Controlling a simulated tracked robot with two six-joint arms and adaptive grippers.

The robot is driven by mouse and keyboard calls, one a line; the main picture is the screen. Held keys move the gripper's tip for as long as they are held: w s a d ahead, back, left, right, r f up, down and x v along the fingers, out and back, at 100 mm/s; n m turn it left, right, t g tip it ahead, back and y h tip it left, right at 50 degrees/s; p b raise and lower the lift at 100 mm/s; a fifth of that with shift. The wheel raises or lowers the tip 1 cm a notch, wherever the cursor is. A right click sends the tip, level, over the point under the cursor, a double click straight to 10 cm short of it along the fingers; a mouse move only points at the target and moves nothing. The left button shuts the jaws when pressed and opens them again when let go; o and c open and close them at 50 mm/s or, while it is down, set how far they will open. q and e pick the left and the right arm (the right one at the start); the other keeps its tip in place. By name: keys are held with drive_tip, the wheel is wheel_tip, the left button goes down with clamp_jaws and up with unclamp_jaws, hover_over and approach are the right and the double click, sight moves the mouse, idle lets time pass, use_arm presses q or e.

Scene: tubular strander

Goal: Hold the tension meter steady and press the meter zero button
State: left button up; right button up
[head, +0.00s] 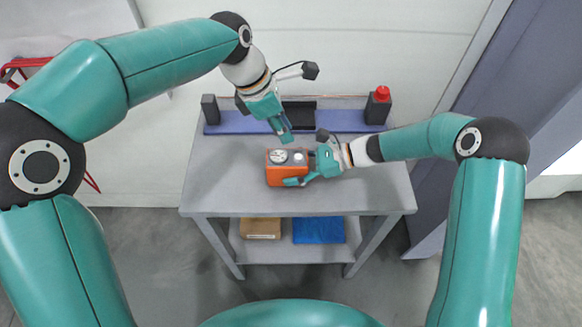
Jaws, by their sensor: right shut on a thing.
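The tension meter (274,173) is an orange box on the grey table, with a round white dial (280,157) on its top left. A small pale round spot (299,158), which looks like the zero button, sits to the right of the dial. My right gripper (301,168) comes from the right and is shut on the meter's right side. My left gripper (286,136) is just behind the meter, pointing down toward it, with its fingertips apart from the dial and button in the picture. Its fingers look close together, but their gap is too small to judge.
The grey table (222,190) has free room left and right of the meter. A blue rail (230,128) runs along its back. A dark box with a red button (378,105) stands back right, a dark block (210,109) back left. The lower shelf holds a brown box (261,229) and a blue bin (319,230).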

use_arm(q)
clamp_jaws()
idle(1.0)
